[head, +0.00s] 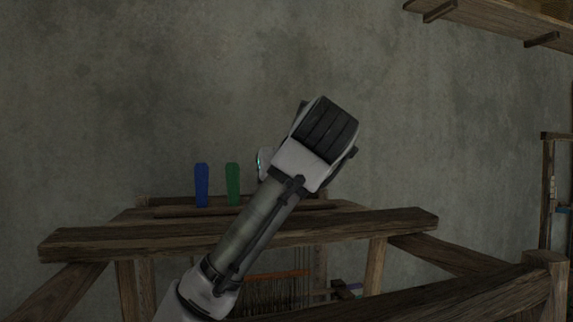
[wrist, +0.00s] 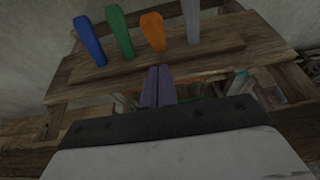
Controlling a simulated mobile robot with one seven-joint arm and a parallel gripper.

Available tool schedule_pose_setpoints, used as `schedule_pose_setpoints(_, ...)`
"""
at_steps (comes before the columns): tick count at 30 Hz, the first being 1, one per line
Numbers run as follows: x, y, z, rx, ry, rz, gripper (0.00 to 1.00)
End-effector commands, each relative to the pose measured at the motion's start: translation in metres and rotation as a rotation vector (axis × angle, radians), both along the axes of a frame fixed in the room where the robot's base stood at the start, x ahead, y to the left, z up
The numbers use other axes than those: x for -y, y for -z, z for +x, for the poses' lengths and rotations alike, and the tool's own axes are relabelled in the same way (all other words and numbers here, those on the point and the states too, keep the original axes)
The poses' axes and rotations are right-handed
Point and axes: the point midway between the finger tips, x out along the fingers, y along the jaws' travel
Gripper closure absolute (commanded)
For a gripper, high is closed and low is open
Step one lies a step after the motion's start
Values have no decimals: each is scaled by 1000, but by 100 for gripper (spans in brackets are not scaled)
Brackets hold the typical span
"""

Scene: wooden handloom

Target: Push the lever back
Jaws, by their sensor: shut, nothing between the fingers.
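Several upright levers stand in a row on the loom's top board. The blue lever (head: 201,186) and green lever (head: 233,184) show in the head view; my arm hides the part to their right. The wrist view shows the blue (wrist: 89,40), green (wrist: 119,31), orange (wrist: 152,32) and grey (wrist: 191,20) levers. The task does not say which lever is meant. My gripper (wrist: 158,86) shows in the wrist view, its two fingers together and empty. Its tips point toward the orange lever's foot, apparently short of it. The gripper's fingers are not visible in the head view.
The loom's thick front beam (head: 130,239) runs across below the levers, with posts and slanting side beams. Threads and an orange-brown bar (head: 276,275) lie beneath. A wall shelf (head: 500,22) is at upper right. The space above the levers is clear up to the wall.

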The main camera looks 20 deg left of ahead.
Motion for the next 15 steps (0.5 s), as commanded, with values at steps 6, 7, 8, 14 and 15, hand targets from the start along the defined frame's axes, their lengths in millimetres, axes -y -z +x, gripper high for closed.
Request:
schedule_pose_setpoints(6,-22,-2,32,1,-1,-2,100)
schedule_pose_setpoints(7,-24,-3,35,0,-2,-2,100)
schedule_pose_setpoints(8,-26,-4,38,0,-2,-2,100)
schedule_pose_setpoints(14,-33,-8,48,2,0,-1,100)
schedule_pose_setpoints(15,-33,-8,49,2,0,-1,100)
